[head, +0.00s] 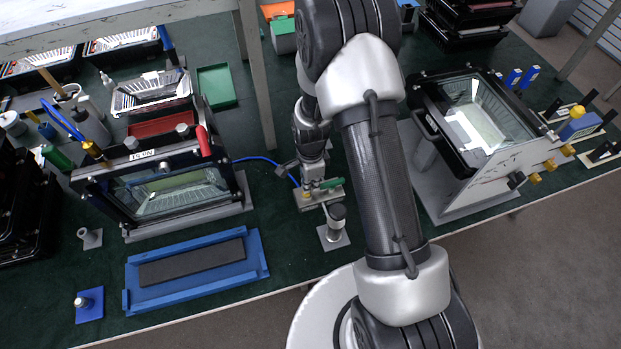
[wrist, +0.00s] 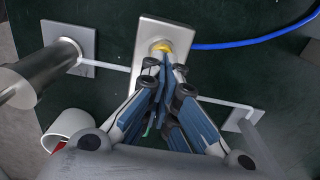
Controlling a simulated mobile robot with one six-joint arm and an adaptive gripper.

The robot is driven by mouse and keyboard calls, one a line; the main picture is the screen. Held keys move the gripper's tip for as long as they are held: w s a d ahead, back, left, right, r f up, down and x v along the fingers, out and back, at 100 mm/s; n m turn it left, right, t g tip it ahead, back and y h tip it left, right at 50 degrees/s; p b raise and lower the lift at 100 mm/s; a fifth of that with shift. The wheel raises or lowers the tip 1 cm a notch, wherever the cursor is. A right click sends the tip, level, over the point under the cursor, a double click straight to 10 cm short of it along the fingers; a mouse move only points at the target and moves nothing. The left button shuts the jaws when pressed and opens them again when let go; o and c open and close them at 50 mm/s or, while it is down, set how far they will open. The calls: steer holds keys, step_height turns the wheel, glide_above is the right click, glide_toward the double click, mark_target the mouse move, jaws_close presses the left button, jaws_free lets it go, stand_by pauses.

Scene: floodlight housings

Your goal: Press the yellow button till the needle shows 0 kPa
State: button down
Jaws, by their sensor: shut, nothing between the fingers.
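The yellow button (wrist: 160,46) sits near one end of a pale metal plate (wrist: 150,32) in the wrist view. My gripper (wrist: 164,62) is shut and empty, with its fingertips right at the button and covering part of it. I cannot tell whether they touch or press it. In the head view my gripper (head: 309,184) points down over the small plate (head: 318,199) on the green bench, and the button is hidden there. No needle or readable gauge dial shows in either view.
A blue hose (head: 262,159) runs from the plate to the left floodlight housing (head: 165,190). A post with a dark top (head: 336,218) stands close in front. A blue tray (head: 196,269) lies left.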

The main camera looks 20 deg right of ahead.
steer(key=shift+f, duration=0.2)
steer(key=shift+f+b, duration=0.7)
steer(key=shift+f, duration=0.2)
steer(key=shift+s+f, duration=0.15)
steer(key=shift+f, duration=0.05)
steer(key=shift+s+r, duration=0.1)
steer(key=shift+s, duration=0.05)
steer(key=shift+s+f, duration=0.1)
steer(key=shift+f, duration=0.1)
stand_by(1.1)
steer(key=shift+r, duration=0.1)
stand_by(4.2)
steer(key=shift+d+r, duration=0.1)
steer(key=shift+r, duration=0.2)
step_height(320, 180, up, 14)
steer(key=p, duration=0.5)
steer(key=shift+w, duration=0.45)
